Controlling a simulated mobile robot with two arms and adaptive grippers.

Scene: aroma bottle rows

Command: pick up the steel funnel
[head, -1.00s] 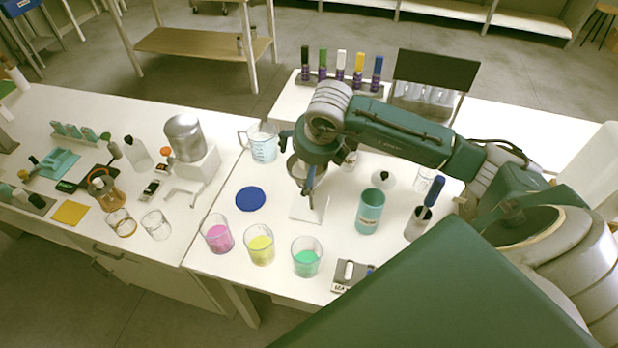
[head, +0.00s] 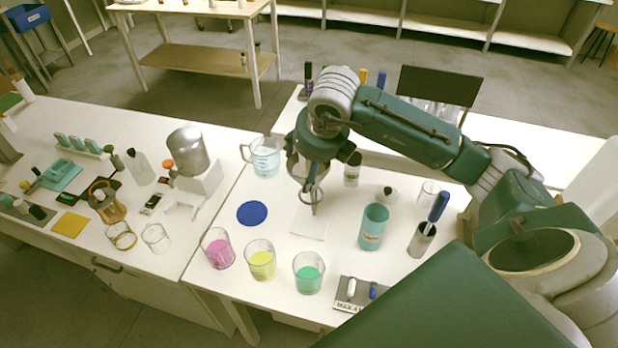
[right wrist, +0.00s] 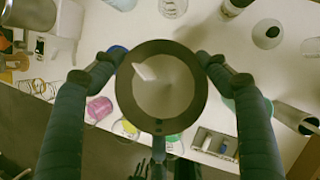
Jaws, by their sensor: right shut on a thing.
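The steel funnel (right wrist: 165,102) shows in the right wrist view as a round, dark-rimmed bowl seen from above. My right gripper (right wrist: 162,62) has its two fingers at opposite sides of the rim, shut on it. In the head view my right gripper (head: 312,172) points down over the right table and hides much of the funnel (head: 297,168). A thin ring (head: 312,196) shows just below the gripper, above a white square base plate (head: 309,223). Whether the funnel still touches the ring I cannot tell. My left gripper is not in view.
Beakers with pink (head: 218,250), yellow (head: 261,262) and green (head: 308,275) liquid stand along the front. A blue disc (head: 252,213) lies left of the plate. A teal canister (head: 373,228) stands to the right, a measuring jug (head: 264,158) behind left, and a dark-capped bottle (head: 352,170) behind right.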

